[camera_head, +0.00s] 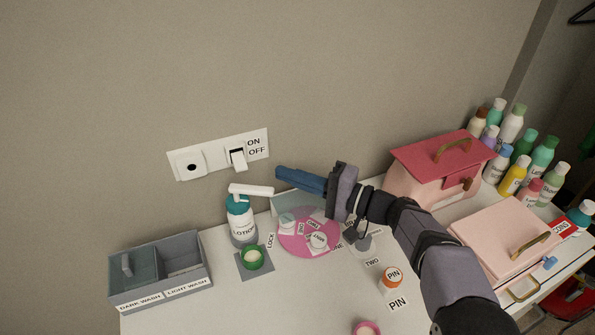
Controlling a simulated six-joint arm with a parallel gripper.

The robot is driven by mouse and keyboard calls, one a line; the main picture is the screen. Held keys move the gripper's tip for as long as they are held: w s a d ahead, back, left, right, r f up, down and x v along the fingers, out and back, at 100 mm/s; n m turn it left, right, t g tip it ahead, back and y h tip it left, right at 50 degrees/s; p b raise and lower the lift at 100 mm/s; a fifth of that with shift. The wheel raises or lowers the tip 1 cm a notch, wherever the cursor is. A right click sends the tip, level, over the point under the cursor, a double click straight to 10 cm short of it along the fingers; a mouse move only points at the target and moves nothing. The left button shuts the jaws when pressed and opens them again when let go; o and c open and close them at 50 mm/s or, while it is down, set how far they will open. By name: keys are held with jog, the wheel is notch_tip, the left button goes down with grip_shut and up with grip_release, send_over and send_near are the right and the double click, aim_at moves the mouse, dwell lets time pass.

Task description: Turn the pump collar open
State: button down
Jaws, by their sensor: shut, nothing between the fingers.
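The lotion bottle (243,230) stands upright on the white table near the wall. Its teal pump collar (238,205) sits at the neck, under a white pump head (252,190) whose spout points right. A small "LOCK" label (271,241) lies to the right of the bottle. My gripper (279,173) has blue fingers, shut and empty, pointing left. In the picture its fingertips are just above and right of the spout's end and apart from the bottle. The collar's turn position cannot be told.
A pink disc (296,248) with labelled pieces lies right of the bottle, and a green ring (255,257) is in front. A grey two-part bin (142,292) stands left. A switch plate (217,155) is on the wall. Pink boxes (409,187) and several bottles stand right.

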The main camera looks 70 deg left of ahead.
jog(key=shift+s+d+p, duration=0.25)
jog(key=shift+s+d, duration=0.15)
jog(key=shift+d, duration=0.25)
jog(key=shift+s+d+p, duration=0.2)
jog(key=shift+s+d, duration=0.15)
jog(key=shift+d, duration=0.25)
jog(key=shift+d+f+b, duration=0.2)
jog(key=shift+b, duration=0.55)
